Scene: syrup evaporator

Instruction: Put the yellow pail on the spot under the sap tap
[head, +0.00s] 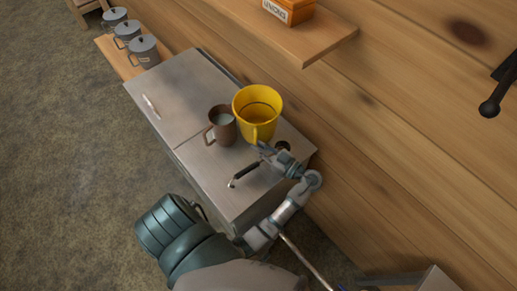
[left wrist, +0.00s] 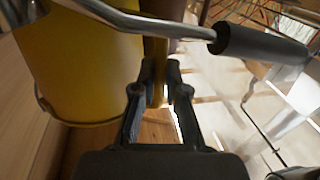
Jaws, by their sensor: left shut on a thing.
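The yellow pail (head: 257,103) is upright at the back of the grey metal cabinet top, beside the brown mug. My left gripper (head: 262,150) is at the pail's near side, shut on its yellow handle. The left wrist view shows both fingers (left wrist: 160,92) around that handle strip, with the pail body (left wrist: 85,65) at left. I cannot tell whether the pail's base touches the top. A bent metal rod with a black grip (head: 245,170) is near the gripper; it also shows in the left wrist view (left wrist: 262,42). I cannot clearly identify the sap tap or the spot. My right gripper is not in view.
A brown mug (head: 222,125) with pale contents stands close left of the pail. The metal cabinet (head: 180,100) has clear room at left. Several grey lidded mugs (head: 144,52) stand beyond it. A wooden shelf (head: 300,38) with an orange box (head: 288,10) juts from the wall.

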